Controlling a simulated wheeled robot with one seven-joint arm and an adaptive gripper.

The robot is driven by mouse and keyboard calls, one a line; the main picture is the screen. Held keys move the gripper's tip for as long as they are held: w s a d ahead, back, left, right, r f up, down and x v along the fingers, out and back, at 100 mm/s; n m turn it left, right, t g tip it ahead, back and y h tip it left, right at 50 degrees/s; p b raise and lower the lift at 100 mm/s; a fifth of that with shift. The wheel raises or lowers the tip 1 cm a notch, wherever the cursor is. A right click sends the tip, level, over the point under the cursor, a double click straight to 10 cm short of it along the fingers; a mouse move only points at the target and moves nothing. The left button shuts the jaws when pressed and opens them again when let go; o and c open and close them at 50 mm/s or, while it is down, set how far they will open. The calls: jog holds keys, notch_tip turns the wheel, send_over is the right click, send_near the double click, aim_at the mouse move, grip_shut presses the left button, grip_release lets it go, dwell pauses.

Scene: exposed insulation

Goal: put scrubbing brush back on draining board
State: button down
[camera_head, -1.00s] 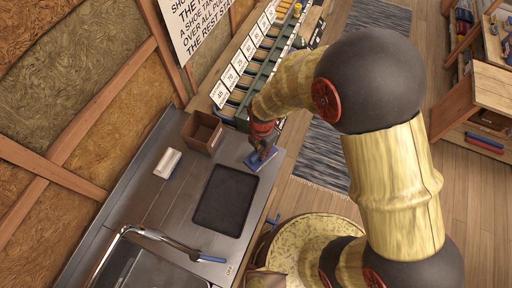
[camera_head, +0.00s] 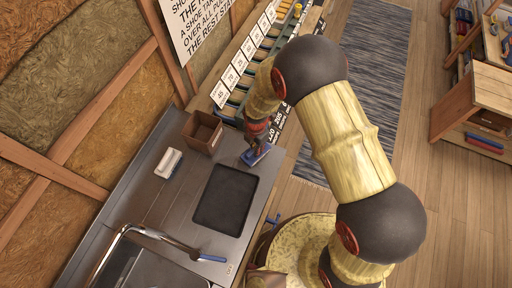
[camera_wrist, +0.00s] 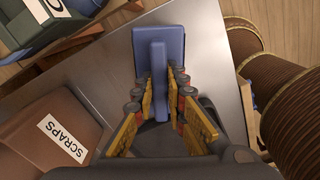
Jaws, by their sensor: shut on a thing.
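My gripper (camera_wrist: 159,100) is shut on the raised grip of a blue, flat-based block (camera_wrist: 175,44). In the head view the blue block (camera_head: 257,154) is at the far right corner of the metal counter. I cannot tell whether it touches the counter, and its underside is hidden, so bristles do not show. A white block (camera_head: 168,163) lies on the counter to the left. A black ribbed mat (camera_head: 207,213) lies on the metal draining surface (camera_head: 168,207).
A brown box (camera_head: 203,132) labelled SCRAPS, its label readable in the wrist view, stands left of my gripper. A rack with numbered cards (camera_head: 235,78) is behind it. The sink (camera_head: 140,268) and tap (camera_head: 125,232) are at the near left. Bare counter lies left of the mat.

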jog(key=shift+f, duration=0.15)
jog(key=c, duration=1.8)
grip_release()
jog(key=shift+s, duration=0.1)
notch_tip(320, 180, up, 13)
jog(key=shift+f, duration=0.2)
